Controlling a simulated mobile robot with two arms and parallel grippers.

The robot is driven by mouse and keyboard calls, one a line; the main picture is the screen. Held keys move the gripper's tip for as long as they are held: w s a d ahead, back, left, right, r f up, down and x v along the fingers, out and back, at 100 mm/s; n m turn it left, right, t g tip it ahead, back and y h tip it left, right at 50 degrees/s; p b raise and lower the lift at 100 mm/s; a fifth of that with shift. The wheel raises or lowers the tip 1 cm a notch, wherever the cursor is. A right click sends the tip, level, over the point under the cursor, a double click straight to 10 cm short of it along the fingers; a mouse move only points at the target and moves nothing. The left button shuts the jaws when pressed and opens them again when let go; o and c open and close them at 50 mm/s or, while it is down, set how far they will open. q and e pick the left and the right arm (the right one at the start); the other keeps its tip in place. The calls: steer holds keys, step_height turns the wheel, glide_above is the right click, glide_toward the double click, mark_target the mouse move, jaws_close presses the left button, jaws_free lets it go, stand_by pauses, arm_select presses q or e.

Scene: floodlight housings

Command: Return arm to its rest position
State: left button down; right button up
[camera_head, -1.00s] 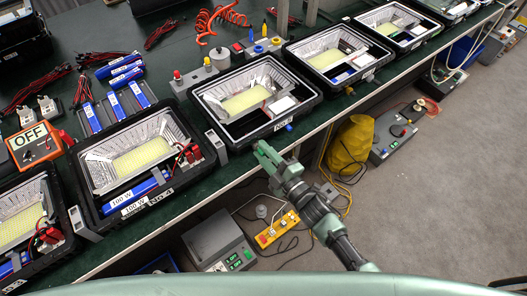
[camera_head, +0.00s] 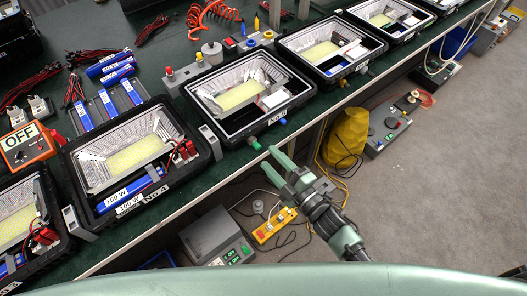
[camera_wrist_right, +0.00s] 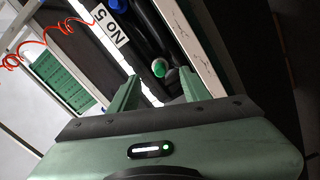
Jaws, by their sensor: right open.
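My right gripper (camera_head: 267,161) is open and empty in the head view. It is off the front edge of the green workbench (camera_head: 190,203), just in front of the floodlight housing marked No 5 (camera_head: 232,138). In the right wrist view its two green fingers (camera_wrist_right: 160,92) stand apart with nothing between them. Beyond them are a green knob (camera_wrist_right: 158,69) and the No 5 label (camera_wrist_right: 110,25). The green knob (camera_head: 255,144) also shows close to the fingertips in the head view. My left gripper is not in view.
Several black floodlight housings line the bench, one marked No 4 (camera_head: 80,178) to the left. An orange OFF box (camera_head: 27,148) sits at far left. Below the bench are a grey power unit (camera_head: 217,238), a yellow power strip (camera_head: 274,226) and a yellow bag (camera_head: 346,137).

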steer(key=shift+s+d, duration=0.45)
steer(key=shift+s, duration=0.15)
steer(key=s+d+f+m+g+h, duration=0.2)
steer(key=s+d+f+m, duration=0.15)
steer(key=f, duration=0.55)
steer(key=s+d+f+m+g+h, duration=0.1)
steer(key=s+d+f+m+h, duration=0.25)
steer(key=f, duration=0.45)
steer(key=s+d+f+m+g+h, duration=0.2)
steer(key=d+f+m, duration=0.15)
steer(key=f, duration=0.55)
steer(key=s+d+f+m+g+h, duration=0.1)
steer(key=s+f, duration=0.4)
steer(key=s, duration=0.5)
steer(key=s+d+f+m+g+h, duration=0.1)
steer(key=s+d+f+m+g, duration=0.3)
steer(key=s, duration=0.5)
steer(key=s+d+f+m+g+h, duration=0.1)
steer(key=s+d+f+m+g, duration=0.1)
steer(key=s+f, duration=0.5)
steer(key=s+g, duration=0.1)
steer(key=s, duration=0.2)
steer(key=shift+s+d+g, duration=0.3)
steer(key=shift+d, duration=0.05)
